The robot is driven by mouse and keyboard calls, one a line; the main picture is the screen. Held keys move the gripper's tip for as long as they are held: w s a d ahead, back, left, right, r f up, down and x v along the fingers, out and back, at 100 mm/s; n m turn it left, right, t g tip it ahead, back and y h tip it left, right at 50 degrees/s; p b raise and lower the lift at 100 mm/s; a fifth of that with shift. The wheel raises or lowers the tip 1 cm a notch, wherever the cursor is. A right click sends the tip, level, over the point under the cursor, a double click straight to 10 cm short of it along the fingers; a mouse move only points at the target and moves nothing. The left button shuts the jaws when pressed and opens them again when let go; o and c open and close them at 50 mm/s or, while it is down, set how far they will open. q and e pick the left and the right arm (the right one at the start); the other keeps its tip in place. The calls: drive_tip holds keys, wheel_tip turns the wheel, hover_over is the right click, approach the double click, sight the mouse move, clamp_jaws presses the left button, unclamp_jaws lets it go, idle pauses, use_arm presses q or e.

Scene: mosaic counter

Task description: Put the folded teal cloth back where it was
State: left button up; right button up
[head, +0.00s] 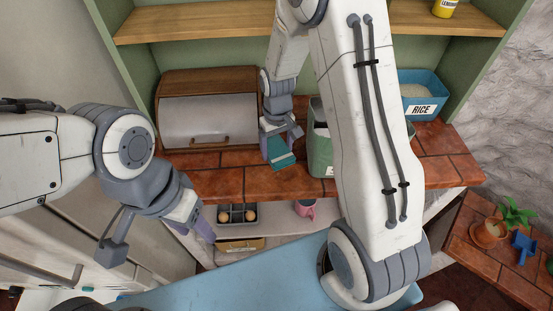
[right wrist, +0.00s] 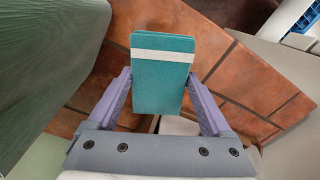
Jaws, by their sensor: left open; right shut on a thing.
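The folded teal cloth (head: 282,158) has a pale stripe across it and is held over the red-tiled counter (head: 225,182), near its front edge. In the right wrist view the cloth (right wrist: 161,85) stands between the two purple fingers of my right gripper (right wrist: 160,98), which is shut on it. I cannot tell whether the cloth touches the counter. My left gripper (head: 196,226) is open and empty, in front of the counter and below its top.
A wooden bread box (head: 208,128) stands left of the cloth and a green bin (head: 320,150) close on its right. A blue rice container (head: 421,90) stands at the back right. Below are an egg tray (head: 237,214) and a pink mug (head: 305,208). The counter's right end is clear.

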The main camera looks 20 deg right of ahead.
drive_tip(key=shift+d+f, duration=0.15)
drive_tip(key=shift+f, duration=0.45)
drive_tip(key=shift+d+f, duration=0.15)
drive_tip(key=shift+f, duration=0.4)
wheel_tip(320, 180, down, 4)
drive_tip(key=shift+f+p, duration=0.1)
drive_tip(key=shift+p, duration=0.55)
drive_tip(key=shift+f, duration=0.1)
drive_tip(key=shift+f, duration=0.1)
drive_tip(key=shift+f, duration=0.15)
drive_tip(key=o, duration=1.1)
drive_tip(key=shift+r, duration=0.2)
